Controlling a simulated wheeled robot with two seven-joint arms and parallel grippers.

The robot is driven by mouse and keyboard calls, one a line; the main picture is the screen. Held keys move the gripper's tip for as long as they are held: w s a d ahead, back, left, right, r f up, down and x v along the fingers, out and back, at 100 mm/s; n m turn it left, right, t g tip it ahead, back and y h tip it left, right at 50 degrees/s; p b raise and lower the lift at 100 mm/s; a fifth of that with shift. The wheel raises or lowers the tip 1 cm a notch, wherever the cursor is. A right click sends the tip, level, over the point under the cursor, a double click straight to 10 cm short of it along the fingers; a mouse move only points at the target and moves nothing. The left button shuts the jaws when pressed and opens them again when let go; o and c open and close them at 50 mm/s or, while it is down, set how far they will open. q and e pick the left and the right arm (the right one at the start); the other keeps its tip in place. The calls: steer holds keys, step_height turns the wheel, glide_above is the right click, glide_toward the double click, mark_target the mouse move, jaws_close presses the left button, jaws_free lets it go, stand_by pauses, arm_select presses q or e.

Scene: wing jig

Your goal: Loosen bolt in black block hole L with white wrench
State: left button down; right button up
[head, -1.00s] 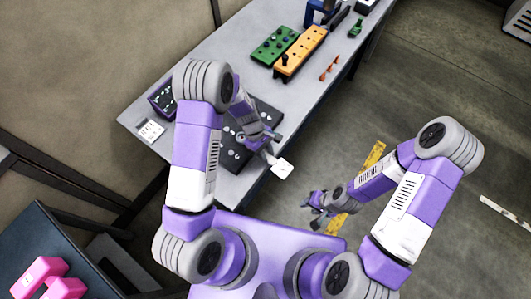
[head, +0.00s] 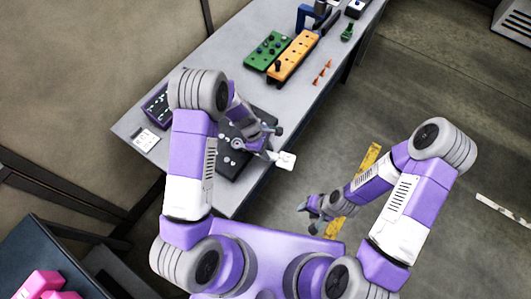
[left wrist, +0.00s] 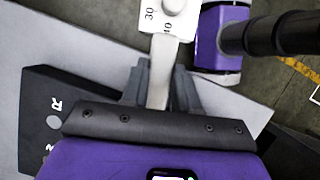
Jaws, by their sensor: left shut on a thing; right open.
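My left gripper (head: 268,142) is shut on the white wrench (head: 285,160), whose pale head sticks out past the table's front edge. In the left wrist view the wrench (left wrist: 160,75) runs up from between the fingers (left wrist: 160,92), with "30" and "40" marked on its head. The black block (head: 232,160) lies on the table below and beside the left gripper. The left wrist view shows part of the block (left wrist: 38,105) with a white letter and a round grey spot. Hole L and its bolt cannot be made out. My right gripper (head: 315,208) is open and empty, off the table.
A green block (head: 268,50) and an orange block (head: 293,57) stand further along the table (head: 205,70). Small orange pieces (head: 321,73) and a green item (head: 347,32) lie near the table's right edge.

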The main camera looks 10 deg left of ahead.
arm_select(q)
steer(key=shift+w+n, duration=0.4)
steer(key=shift+w, duration=0.15)
steer(key=shift+d, duration=0.1)
steer(key=shift+s+r, duration=0.1)
